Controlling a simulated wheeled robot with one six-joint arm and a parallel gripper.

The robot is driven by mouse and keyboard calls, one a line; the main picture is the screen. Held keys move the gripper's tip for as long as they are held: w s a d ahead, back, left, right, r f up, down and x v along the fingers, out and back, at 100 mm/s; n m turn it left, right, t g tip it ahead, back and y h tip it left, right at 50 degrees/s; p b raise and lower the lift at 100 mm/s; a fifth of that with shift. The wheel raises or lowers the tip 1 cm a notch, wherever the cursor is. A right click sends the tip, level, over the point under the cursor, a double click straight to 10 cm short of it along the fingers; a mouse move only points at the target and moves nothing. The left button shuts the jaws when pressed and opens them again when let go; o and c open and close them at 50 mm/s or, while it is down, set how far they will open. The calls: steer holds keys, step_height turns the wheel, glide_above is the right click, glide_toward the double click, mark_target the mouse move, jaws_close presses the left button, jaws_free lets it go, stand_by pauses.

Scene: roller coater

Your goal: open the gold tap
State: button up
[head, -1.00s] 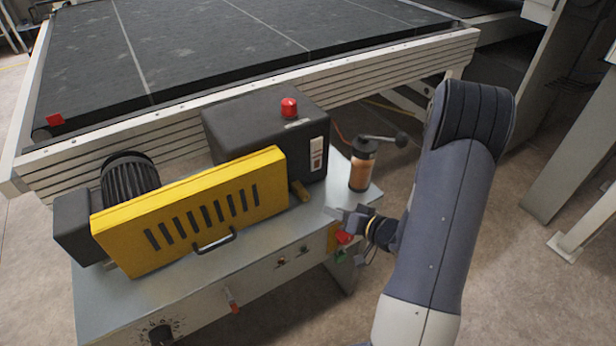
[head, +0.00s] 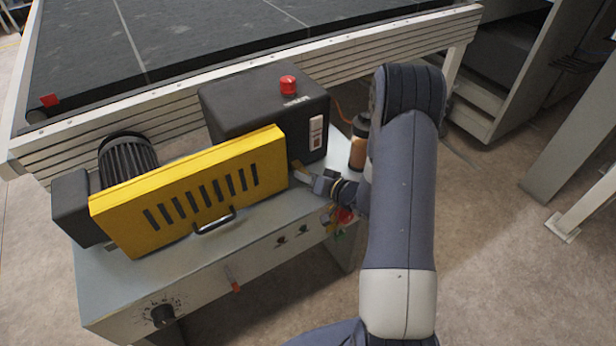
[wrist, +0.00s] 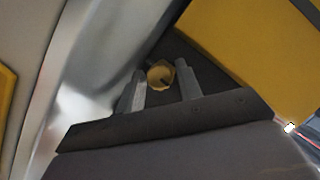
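The gold tap (wrist: 160,75) shows in the wrist view as a small round gold piece, seen end-on against a dark surface. My gripper (wrist: 162,70) is open, with its two grey fingers apart on either side of the tap in that view. I cannot tell whether the fingers reach around it or stop short; no clear contact shows. In the head view my gripper (head: 304,175) is at the lower right corner of the black box (head: 262,110), beside the yellow guard. The tap is mostly hidden there by the gripper.
The yellow guard (head: 190,190) with slots and a handle stands close left of my gripper. A copper-coloured cylinder (head: 358,152) stands behind my arm. A red knob (head: 345,215) is at the bench's right end. The grey bench top (head: 130,275) is clear in front.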

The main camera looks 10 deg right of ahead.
steer(key=c, duration=0.7)
